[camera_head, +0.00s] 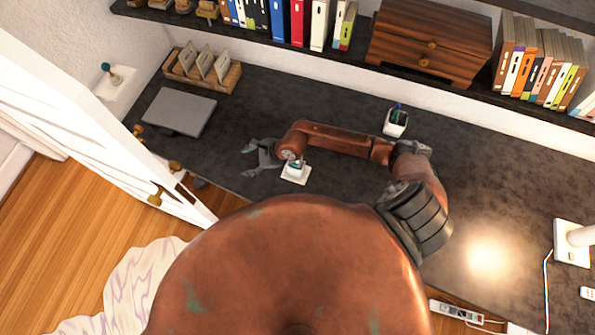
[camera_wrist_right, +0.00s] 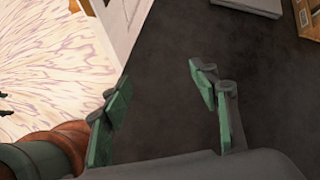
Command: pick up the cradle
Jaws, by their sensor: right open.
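I cannot tell for sure which thing is the cradle. A small white square piece (camera_head: 297,178) lies on the dark desk, partly hidden under my right wrist. A white block with a white upright part (camera_head: 572,245) stands at the far right of the desk, with a cord. My right gripper (camera_head: 246,160) is over the desk's left part, fingers spread, pointing left, with nothing between them. In the right wrist view its green-padded fingers (camera_wrist_right: 160,98) are wide apart over bare desk. My left gripper is not in view.
A closed grey laptop (camera_head: 180,111) and a wooden holder with cards (camera_head: 203,69) are at the left. A pen cup (camera_head: 396,122) stands behind my right arm. A shelf with books and a wooden drawer box (camera_head: 430,42) runs along the back. The desk's middle right is clear.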

